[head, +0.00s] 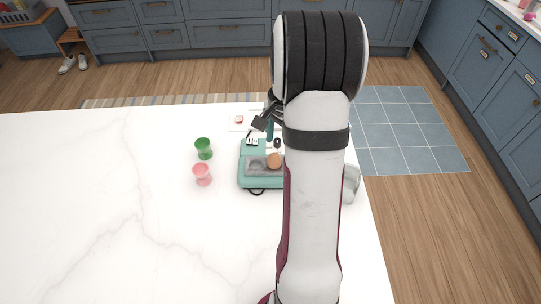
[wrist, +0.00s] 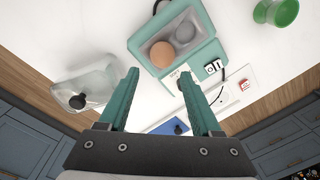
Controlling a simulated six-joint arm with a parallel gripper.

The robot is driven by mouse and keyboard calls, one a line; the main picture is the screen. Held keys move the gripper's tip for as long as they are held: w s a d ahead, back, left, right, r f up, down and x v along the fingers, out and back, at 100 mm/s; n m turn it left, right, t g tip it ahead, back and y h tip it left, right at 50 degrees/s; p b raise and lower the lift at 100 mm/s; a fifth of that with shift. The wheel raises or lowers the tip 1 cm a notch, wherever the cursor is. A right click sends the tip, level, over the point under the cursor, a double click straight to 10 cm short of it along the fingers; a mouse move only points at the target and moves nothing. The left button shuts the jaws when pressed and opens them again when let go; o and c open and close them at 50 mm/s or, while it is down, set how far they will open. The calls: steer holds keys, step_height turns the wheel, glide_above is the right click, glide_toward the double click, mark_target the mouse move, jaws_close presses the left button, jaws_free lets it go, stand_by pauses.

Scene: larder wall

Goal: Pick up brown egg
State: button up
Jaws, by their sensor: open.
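The brown egg (head: 274,161) lies in a grey tray on a teal device (head: 244,178) on the white counter. In the wrist view, the brown egg (wrist: 161,54) sits next to a grey egg-shaped thing (wrist: 185,32) inside the teal device's recess. My gripper (wrist: 158,73) is open and empty, its two teal fingers spread. In the wrist picture the fingertips appear at the near edge of the device, one on each side of the brown egg's position; their height above it is unclear. In the head view my arm hides part of the device and most of my gripper.
A green goblet (head: 203,147) and a pink goblet (head: 202,173) stand left of the device. A clear glass jar (wrist: 88,86) with a dark knob stands on the other side, partly behind my arm in the head view. The counter's left side is clear.

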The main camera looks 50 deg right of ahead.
steer(key=f, duration=0.6)
steer(key=shift+w+a+f, duration=0.15)
steer(key=shift+w+f, duration=0.25)
steer(key=c, duration=0.7)
steer(key=shift+c, duration=0.2)
steer(key=shift+r, duration=0.15)
